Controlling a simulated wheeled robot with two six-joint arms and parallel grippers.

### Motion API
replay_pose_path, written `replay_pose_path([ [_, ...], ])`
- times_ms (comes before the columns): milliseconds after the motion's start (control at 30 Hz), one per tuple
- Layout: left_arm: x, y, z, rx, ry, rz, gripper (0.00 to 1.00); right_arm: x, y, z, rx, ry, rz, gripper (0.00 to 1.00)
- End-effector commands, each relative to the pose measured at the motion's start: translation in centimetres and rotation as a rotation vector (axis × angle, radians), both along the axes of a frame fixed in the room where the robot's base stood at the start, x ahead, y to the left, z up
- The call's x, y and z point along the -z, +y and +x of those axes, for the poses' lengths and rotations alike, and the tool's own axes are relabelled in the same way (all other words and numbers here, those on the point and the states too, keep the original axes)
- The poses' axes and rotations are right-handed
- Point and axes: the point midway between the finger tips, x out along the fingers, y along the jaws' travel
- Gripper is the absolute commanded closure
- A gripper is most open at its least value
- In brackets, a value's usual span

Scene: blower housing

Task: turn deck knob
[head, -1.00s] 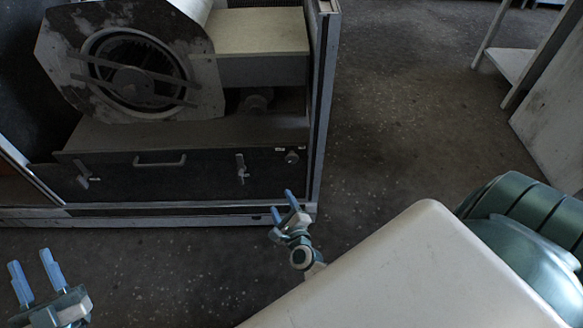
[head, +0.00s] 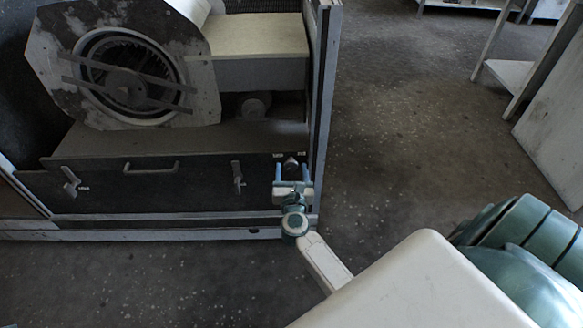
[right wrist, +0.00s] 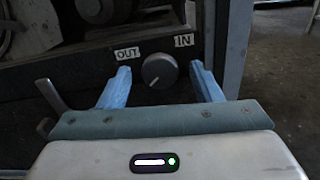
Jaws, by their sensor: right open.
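The deck knob (right wrist: 160,71) is a round grey knob with a pale pointer line on the dark front panel. Its line points down and left, and labels reading OUT and IN sit above it. In the head view the knob (head: 291,163) is at the panel's right end. My right gripper (head: 291,172) is open in front of it. In the right wrist view the blue fingers of the gripper (right wrist: 160,80) show to the left and right of the knob, with gaps on both sides. I cannot tell how far the fingertips reach along it. My left gripper is out of view.
The panel (head: 120,190) carries a bar handle (head: 150,170) and two latches, one at left (head: 70,182) and one (head: 237,175) left of the knob. The blower housing (head: 125,75) stands above. A cabinet post (head: 325,100) rises close right of the knob. Open floor lies right.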

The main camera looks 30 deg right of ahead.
Motion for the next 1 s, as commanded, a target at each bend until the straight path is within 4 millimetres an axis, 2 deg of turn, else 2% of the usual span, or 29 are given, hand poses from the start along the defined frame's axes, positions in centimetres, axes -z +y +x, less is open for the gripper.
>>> replay_pose_path([
  [167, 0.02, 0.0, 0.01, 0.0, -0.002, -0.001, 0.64, 0.01, -0.75, 1.22, 0.0, 0.001, -0.001, 0.41],
  [467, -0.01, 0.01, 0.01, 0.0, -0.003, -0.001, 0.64, 0.03, -0.84, 1.36, 0.0, 0.001, -0.001, 0.41],
  [700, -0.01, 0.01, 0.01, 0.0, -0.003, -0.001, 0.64, 0.02, -0.82, 1.34, 0.0, 0.001, -0.001, 0.86],
  [1000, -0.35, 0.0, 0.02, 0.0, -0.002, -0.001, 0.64, -0.08, -0.8, 1.34, 0.0, 0.015, -0.025, 0.86],
])
